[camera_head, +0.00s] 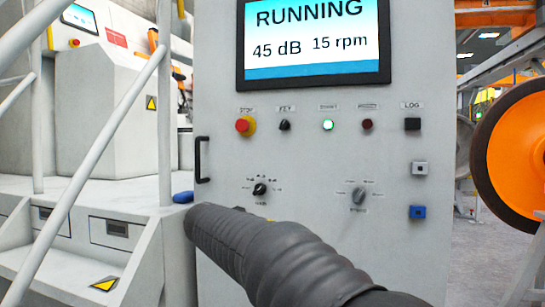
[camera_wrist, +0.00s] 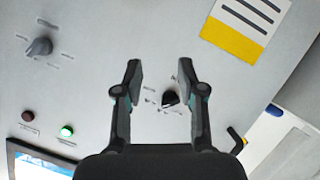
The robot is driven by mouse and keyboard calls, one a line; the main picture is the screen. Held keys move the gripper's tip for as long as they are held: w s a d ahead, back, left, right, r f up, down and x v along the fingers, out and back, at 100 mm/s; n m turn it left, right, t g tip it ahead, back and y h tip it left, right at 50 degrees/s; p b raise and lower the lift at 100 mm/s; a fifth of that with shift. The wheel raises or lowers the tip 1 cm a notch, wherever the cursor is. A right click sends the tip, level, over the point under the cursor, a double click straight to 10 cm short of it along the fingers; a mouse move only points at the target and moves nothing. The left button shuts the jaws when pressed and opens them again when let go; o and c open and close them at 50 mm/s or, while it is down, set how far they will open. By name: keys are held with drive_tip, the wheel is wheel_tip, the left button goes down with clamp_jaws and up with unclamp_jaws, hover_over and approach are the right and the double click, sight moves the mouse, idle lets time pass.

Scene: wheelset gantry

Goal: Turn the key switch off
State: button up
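The key switch (camera_head: 284,125) is a small black knob under a "KEY" label on the grey panel, between the red stop button and the green light in the head view. Its exact turn angle is too small to read. I cannot see it in the wrist view, where my gripper's body covers part of the panel. My gripper (camera_wrist: 163,78) is open and empty in the wrist view, which shows the panel upside down. A black rotary knob (camera_wrist: 170,98) appears between its fingers; this is the lower-left knob (camera_head: 260,189) in the head view. My gripper's fingers do not show in the head view.
The screen (camera_head: 315,40) reads RUNNING, 45 dB, 15 rpm. Near the key are the red stop button (camera_head: 245,125), the lit green light (camera_head: 328,125) and a dark red light (camera_head: 367,125). A door handle (camera_head: 203,160) sticks out at left. A grey knob (camera_head: 358,197) sits lower right.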

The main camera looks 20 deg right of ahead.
drive_tip(key=w+r+m+t+h, duration=0.2)
drive_tip(key=r+m, duration=0.1)
drive_tip(key=r, duration=0.4)
drive_tip(key=w+r+m+t+h, duration=0.1)
drive_tip(key=w+r+m, duration=0.1)
drive_tip(key=r, duration=0.4)
drive_tip(key=m+t+h, duration=0.2)
drive_tip(key=m+h, duration=0.1)
drive_tip(key=m, duration=0.2)
approach(282, 126)
drive_tip(key=v, duration=0.4)
drive_tip(key=m, duration=0.3)
drive_tip(key=p+x, duration=0.5)
drive_tip(key=x, duration=0.7)
drive_tip(key=shift+w+d+r, duration=0.1)
drive_tip(key=shift+w+r, duration=0.1)
drive_tip(key=shift+w+d+r+p, duration=0.15)
drive_tip(key=shift+w+d+p, duration=0.2)
drive_tip(key=shift+w+d, duration=0.15)
clamp_jaws()
